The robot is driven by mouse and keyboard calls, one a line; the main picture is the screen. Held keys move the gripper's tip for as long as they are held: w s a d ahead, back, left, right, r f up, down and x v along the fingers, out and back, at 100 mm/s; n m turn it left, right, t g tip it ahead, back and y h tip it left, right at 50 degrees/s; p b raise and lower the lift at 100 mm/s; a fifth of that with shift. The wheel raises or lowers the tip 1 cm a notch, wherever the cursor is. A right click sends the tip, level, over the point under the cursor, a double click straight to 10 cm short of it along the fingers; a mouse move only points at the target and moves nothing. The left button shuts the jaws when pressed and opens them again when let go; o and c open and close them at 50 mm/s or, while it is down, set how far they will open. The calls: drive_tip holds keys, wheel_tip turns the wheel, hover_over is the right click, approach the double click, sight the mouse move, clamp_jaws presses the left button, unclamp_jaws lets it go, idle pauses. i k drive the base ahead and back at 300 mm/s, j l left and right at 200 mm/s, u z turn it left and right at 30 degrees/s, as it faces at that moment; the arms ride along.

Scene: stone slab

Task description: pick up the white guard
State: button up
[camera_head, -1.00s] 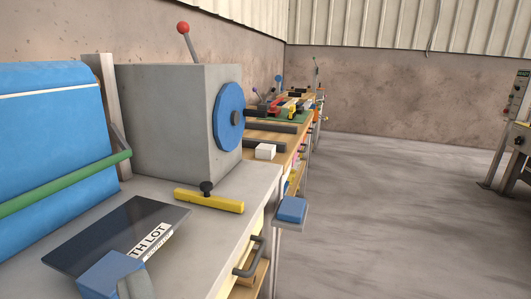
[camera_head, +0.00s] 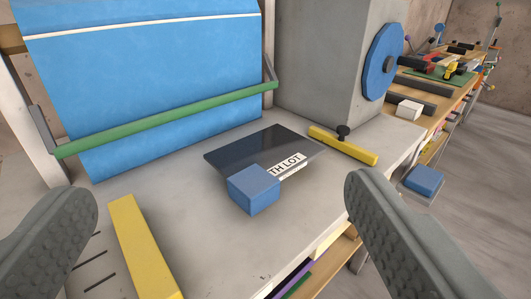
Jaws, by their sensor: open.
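My gripper (camera_head: 222,190) is open and empty, with one finger at each lower side of the view. Between and beyond its fingers is a grey stone slab (camera_head: 200,245). A small white block (camera_head: 409,109) lies on the wooden bench at the upper right, well beyond my right finger. It is the only separate white object I see; I cannot tell whether it is the white guard. A blue block (camera_head: 254,188) sits at the near edge of a dark plate (camera_head: 250,146) with a partly hidden "TH LOT" label.
A blue panel (camera_head: 140,75) with a green bar (camera_head: 170,122) stands behind the slab. A grey housing (camera_head: 325,60) with a blue disc (camera_head: 383,62) stands to its right. Yellow bars (camera_head: 343,146) lie right and at the near left (camera_head: 142,248).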

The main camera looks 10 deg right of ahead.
sight(408, 110)
drive_tip(key=i+l, duration=0.15)
drive_tip(key=l, duration=0.25)
drive_tip(key=i+l, duration=0.2)
drive_tip(key=l, duration=0.15)
drive_tip(key=i+l, duration=0.15)
drive_tip(key=l, duration=0.25)
drive_tip(key=i+l, duration=0.15)
drive_tip(key=l, duration=0.25)
drive_tip(key=i+l, duration=0.2)
drive_tip(key=l, duration=0.2)
drive_tip(key=i+l, duration=0.15)
drive_tip(key=l, duration=0.2)
drive_tip(key=i+l, duration=0.15)
drive_tip(key=l, duration=0.25)
drive_tip(key=i+l, duration=0.2)
drive_tip(key=l, duration=0.2)
